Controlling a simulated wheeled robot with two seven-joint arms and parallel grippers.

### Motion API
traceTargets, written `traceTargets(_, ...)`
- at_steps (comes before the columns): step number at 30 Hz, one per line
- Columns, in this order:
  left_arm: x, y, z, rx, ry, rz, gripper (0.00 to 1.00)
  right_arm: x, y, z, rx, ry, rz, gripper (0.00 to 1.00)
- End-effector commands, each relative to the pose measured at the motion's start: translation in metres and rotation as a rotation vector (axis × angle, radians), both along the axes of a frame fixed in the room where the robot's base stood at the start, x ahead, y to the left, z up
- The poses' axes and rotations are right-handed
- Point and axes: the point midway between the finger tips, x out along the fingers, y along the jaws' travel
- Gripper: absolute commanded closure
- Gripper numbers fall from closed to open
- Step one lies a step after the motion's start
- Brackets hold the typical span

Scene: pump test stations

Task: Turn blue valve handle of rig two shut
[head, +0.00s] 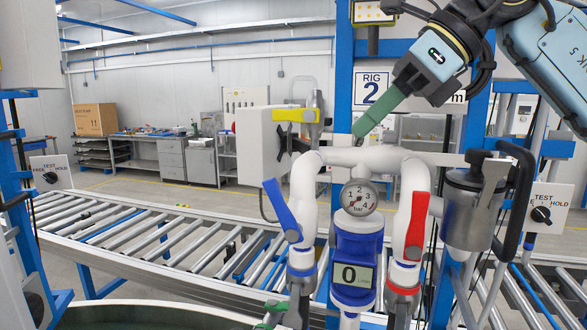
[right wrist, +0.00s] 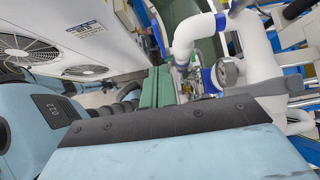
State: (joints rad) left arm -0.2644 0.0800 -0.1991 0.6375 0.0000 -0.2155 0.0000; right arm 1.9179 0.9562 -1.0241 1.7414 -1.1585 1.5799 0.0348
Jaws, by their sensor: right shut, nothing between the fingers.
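The blue valve handle (head: 281,208) is on the left white pipe of the rig under the RIG 2 sign (head: 372,87). It slants, its upper end leaning left off the pipe and its lower end at the blue collar. My right gripper (head: 358,134) comes in from the upper right, its green fingers shut and empty, above the white cross pipe and up and right of the blue handle, clear of it. In the right wrist view the green fingers (right wrist: 157,87) show beside the white piping. My left gripper is not recognisable in view.
A red handle (head: 416,226) stands nearly upright on the right pipe. Between the pipes are a pressure gauge (head: 358,197) and a meter (head: 352,273) reading 0. A metal canister (head: 472,208) is at right; a roller conveyor (head: 150,245) runs behind.

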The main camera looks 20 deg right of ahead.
Motion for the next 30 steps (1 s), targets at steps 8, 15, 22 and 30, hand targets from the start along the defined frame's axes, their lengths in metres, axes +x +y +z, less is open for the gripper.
traceTargets(8,-0.067,0.004,0.001,0.009,0.103,0.001,0.57,0.022,0.034,-0.045,-0.002,0.006,0.005,1.0)
traceTargets(15,-0.031,0.001,0.011,0.003,0.047,-0.001,0.57,0.041,0.062,-0.07,0.0,0.005,0.005,1.0)
traceTargets(22,-0.026,0.001,0.016,0.002,0.038,-0.001,0.57,0.052,0.077,-0.079,0.001,0.003,0.003,1.0)
traceTargets(30,-0.04,0.002,0.015,0.004,0.061,-0.001,0.57,0.053,0.079,-0.081,0.002,0.003,0.002,1.0)
